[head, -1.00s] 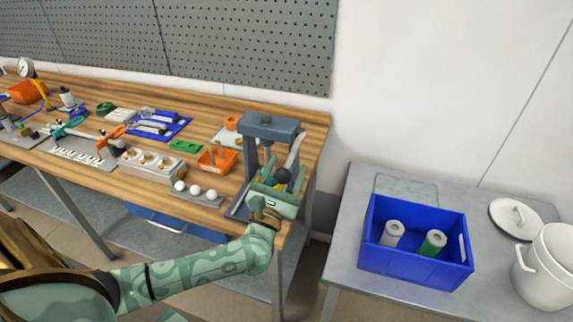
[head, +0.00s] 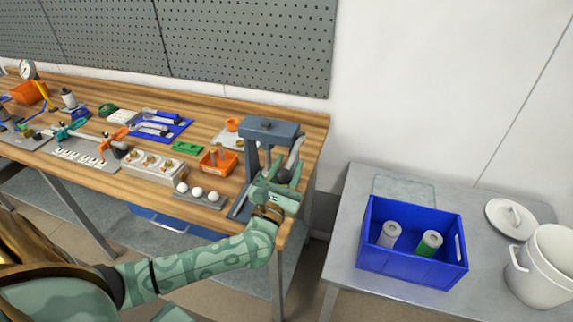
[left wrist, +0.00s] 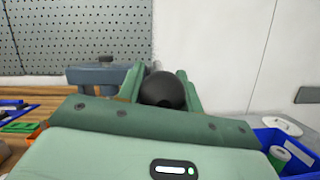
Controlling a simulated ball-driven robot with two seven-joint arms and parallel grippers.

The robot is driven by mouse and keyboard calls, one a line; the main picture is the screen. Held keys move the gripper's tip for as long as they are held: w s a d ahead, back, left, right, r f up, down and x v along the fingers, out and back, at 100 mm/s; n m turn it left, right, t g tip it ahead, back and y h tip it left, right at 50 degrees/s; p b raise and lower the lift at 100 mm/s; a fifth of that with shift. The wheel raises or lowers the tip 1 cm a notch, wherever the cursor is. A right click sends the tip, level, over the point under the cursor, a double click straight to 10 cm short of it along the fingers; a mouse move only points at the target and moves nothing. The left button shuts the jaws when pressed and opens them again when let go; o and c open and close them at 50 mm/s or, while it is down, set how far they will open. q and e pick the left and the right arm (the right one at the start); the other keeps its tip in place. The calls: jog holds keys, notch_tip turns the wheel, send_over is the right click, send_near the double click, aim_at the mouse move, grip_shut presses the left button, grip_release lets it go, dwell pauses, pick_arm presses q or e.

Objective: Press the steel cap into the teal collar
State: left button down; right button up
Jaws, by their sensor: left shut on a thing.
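A blue-grey arbor press (head: 268,130) stands at the right end of the wooden bench. Its grey lever (head: 296,150) slants down on the right side to a black ball knob (head: 284,176). My left gripper (head: 279,171) is shut on the knob from the front. In the left wrist view the dark knob (left wrist: 163,90) sits between the two green fingers, with the press head (left wrist: 100,74) behind to the left. I cannot make out the steel cap or the teal collar; my gripper and the press hide the press's working area. My right gripper is not in view.
An orange tray (head: 230,169) and a rack of white balls (head: 198,197) lie left of the press. A grey side table (head: 345,262) stands right, carrying a blue crate (head: 410,262) with two rolls and a white pot (head: 542,268). A pegboard wall is behind.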

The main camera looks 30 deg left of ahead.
aim_at(293, 152)
pick_arm(q)
jog(key=r+p, duration=0.1)
jog(key=p, duration=0.1)
jog(key=r+g+p, duration=0.1)
jog(key=r+p, duration=0.1)
jog(key=p, duration=0.1)
jog(key=w+r+g+p, duration=0.1)
jog(key=r+p, duration=0.1)
jog(key=p, duration=0.1)
jog(key=shift+a+h, duration=0.15)
jog(key=shift+h, duration=0.15)
jog(key=w+r+p, duration=0.2)
jog(key=r, duration=0.1)
jog(key=w+a+r+p, duration=0.1)
jog(key=r, duration=0.1)
jog(key=shift+w+r, duration=0.1)
jog(key=shift+w, duration=0.3)
jog(key=shift+w+a+r+p, duration=0.25)
jog(key=shift+w+r+p, duration=0.4)
jog(key=shift+w, duration=0.4)
jog(key=shift+r, duration=0.1)
